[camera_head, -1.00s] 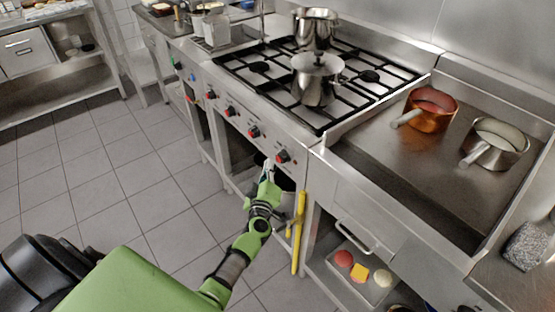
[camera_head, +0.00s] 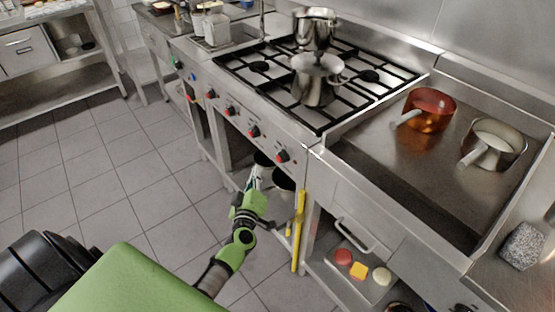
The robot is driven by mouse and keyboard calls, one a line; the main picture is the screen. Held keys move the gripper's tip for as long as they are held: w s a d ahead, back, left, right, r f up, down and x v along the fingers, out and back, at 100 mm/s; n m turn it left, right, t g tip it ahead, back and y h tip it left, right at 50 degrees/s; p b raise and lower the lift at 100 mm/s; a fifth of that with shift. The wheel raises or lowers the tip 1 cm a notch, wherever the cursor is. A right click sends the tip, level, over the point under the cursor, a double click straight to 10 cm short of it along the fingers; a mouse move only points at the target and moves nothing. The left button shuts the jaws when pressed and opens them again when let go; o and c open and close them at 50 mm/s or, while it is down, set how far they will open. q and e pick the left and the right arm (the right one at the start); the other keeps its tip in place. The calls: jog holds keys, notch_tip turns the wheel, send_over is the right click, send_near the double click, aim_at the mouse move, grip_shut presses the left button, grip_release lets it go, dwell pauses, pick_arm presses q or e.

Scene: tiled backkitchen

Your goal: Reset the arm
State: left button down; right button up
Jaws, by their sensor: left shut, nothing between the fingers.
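My left arm reaches in from the bottom left in the head view, green with dark joints. Its gripper (camera_head: 255,176) is shut with nothing held. It points away from me, in front of the open shelf under the stove. Dark-topped pots (camera_head: 283,181) stand in that shelf just beyond and beside the gripper. My right gripper is not in view.
The stove (camera_head: 290,140) has red-marked knobs along its front and pots on top. A yellow bar (camera_head: 299,231) stands upright right of my arm. A copper pan (camera_head: 430,110) and a steel pan (camera_head: 494,144) sit on the right counter. Tiled floor (camera_head: 130,170) at left is clear.

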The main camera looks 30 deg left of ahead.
pick_arm(q)
jog(key=shift+f, duration=0.1)
jog(key=s+d+f+m+g+h, duration=0.25)
jog(key=s+d+f, duration=0.2)
jog(key=f, duration=0.45)
jog(key=s+d+f+m+g+h, duration=0.2)
jog(key=s+d+f+m, duration=0.3)
jog(key=f, duration=0.5)
jog(key=s+d+f+m+g+h, duration=0.2)
jog(key=s+d+f+m, duration=0.1)
jog(key=s+f, duration=0.5)
jog(key=s+f+m+g, duration=0.2)
jog(key=s+f, duration=0.3)
jog(key=s, duration=0.6)
jog(key=s+d+f+m+g, duration=0.1)
jog(key=s+f+m+g, duration=0.1)
jog(key=s+f, duration=0.4)
jog(key=s+f+m+g, duration=0.2)
jog(key=s+f+g, duration=0.2)
jog(key=s, duration=1.1)
jog(key=shift+s+d+f, duration=0.4)
jog(key=shift+f, duration=0.3)
